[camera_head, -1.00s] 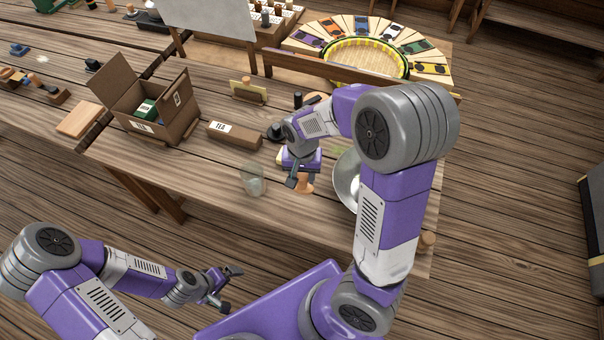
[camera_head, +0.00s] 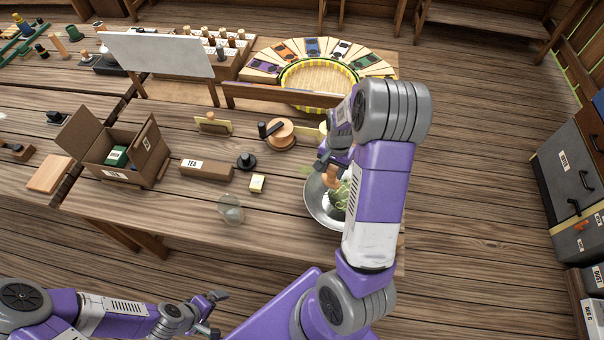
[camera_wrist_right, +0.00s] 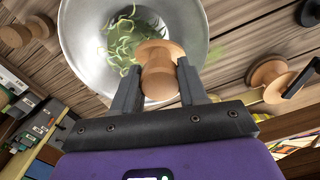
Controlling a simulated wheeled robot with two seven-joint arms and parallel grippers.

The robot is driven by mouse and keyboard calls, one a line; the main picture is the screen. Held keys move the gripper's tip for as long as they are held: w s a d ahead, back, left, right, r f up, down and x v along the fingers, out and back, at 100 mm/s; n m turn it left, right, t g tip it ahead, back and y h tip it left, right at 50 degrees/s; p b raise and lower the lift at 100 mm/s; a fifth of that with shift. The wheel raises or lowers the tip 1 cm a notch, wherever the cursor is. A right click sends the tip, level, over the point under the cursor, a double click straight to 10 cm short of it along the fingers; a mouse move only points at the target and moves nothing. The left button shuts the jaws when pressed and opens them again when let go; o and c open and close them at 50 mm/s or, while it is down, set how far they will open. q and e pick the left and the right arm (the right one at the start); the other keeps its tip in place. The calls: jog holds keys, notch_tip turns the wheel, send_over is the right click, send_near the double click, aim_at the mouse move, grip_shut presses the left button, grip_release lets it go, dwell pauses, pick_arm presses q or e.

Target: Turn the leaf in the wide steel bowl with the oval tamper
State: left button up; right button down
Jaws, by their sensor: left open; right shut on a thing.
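The wide steel bowl (camera_head: 318,212) stands near the right end of the table, partly hidden by my right arm. Green leaf (camera_head: 341,195) lies in it; in the right wrist view curled strands of leaf (camera_wrist_right: 122,45) show inside the bowl (camera_wrist_right: 82,50). My right gripper (camera_wrist_right: 155,85) is shut on the wooden oval tamper (camera_wrist_right: 158,62), and the tamper's flared end overlaps the leaf in that view. Whether it touches the leaf I cannot tell. In the head view the tamper (camera_head: 331,178) is at the bowl's far side. My left gripper (camera_head: 214,312) is open and empty, off the table's front edge.
A round wooden piece with a black handle (camera_head: 280,133) stands behind. An open carton (camera_head: 140,160) stands further left.

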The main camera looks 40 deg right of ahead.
jog(key=s+d+r+m+p, duration=0.1)
jog(key=s+d+m+p, duration=0.1)
jog(key=s+d, duration=0.3)
jog(key=d, duration=0.3)
jog(key=shift+s+r+m, duration=0.15)
jog(key=shift+s+m, duration=0.05)
jog(key=shift+m, duration=0.2)
